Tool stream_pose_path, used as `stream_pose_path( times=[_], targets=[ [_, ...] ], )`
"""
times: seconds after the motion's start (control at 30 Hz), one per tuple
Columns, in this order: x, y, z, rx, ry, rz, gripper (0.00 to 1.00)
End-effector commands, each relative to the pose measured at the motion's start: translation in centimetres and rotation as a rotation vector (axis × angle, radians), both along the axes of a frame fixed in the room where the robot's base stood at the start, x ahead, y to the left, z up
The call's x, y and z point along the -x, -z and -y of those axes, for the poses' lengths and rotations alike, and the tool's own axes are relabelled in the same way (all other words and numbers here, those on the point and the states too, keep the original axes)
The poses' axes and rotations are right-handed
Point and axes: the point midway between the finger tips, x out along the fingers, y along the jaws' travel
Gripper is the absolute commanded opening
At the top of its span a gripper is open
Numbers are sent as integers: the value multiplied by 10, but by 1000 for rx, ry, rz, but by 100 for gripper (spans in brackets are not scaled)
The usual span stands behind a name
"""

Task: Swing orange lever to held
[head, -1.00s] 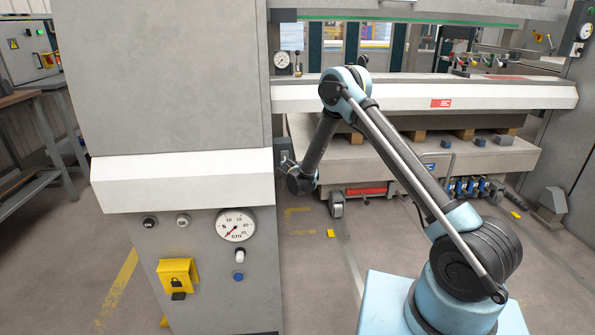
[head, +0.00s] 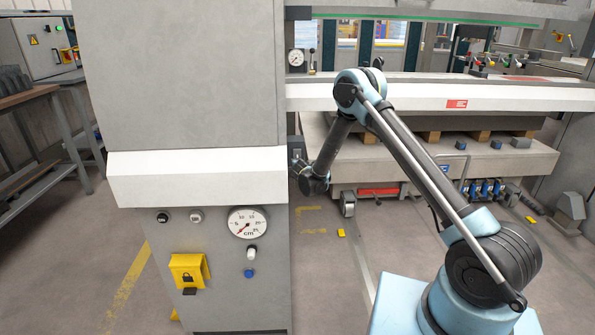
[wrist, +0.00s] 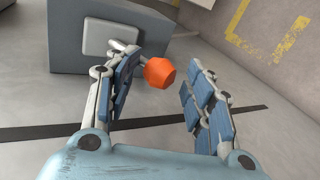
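The orange lever shows in the wrist view as a faceted orange knob (wrist: 160,72) on a short metal rod. The rod comes from a pale plate (wrist: 110,35) on a grey housing. My gripper (wrist: 160,82) is open, with one blue-padded finger on each side of the knob. The knob lies nearer the left finger, which partly covers the rod. I cannot tell whether they touch. In the head view my gripper is small and partly hidden at the right edge of the grey cabinet (head: 185,70). The lever cannot be made out there.
The cabinet carries a gauge (head: 248,223) and a yellow lock box (head: 188,270). The bender bed (head: 400,165) stands behind my arm. A workbench (head: 40,100) is at the left. Floor with yellow marks lies open beneath the gripper.

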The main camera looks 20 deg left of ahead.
Motion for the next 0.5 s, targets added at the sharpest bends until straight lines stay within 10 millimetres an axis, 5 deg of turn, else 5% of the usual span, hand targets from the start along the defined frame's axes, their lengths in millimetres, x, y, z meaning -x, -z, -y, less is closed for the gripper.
stream_pose_path(
  times=[0.27, 0.5],
  targets=[
    [8, -5, 6, 0, 2, -1, 48],
    [42, -23, 23, 2, 1, 0, 48]
  ],
)
